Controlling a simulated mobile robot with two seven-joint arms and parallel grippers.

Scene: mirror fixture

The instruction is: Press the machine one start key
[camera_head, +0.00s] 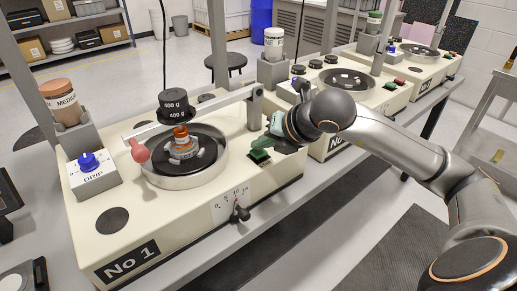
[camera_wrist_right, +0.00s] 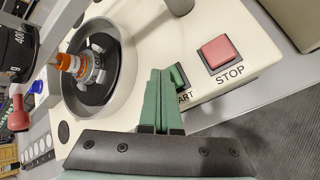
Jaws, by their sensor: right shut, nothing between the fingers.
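Machine one (camera_head: 135,225) is the cream bench unit marked "No 1" at the front left. Its green start key (camera_head: 260,155) is on the machine's top near the right edge. My right gripper (camera_head: 258,144) is shut and empty, its fingers just above and beside that key. In the right wrist view the green fingers (camera_wrist_right: 160,72) lie together and cover the left part of the start key (camera_wrist_right: 178,77) and its label, leaving "ART" readable. I cannot tell whether they touch the key. My left gripper is out of view.
A red stop key (camera_wrist_right: 221,52) is right beside the start key. More machines (camera_head: 345,100) stand behind along the bench.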

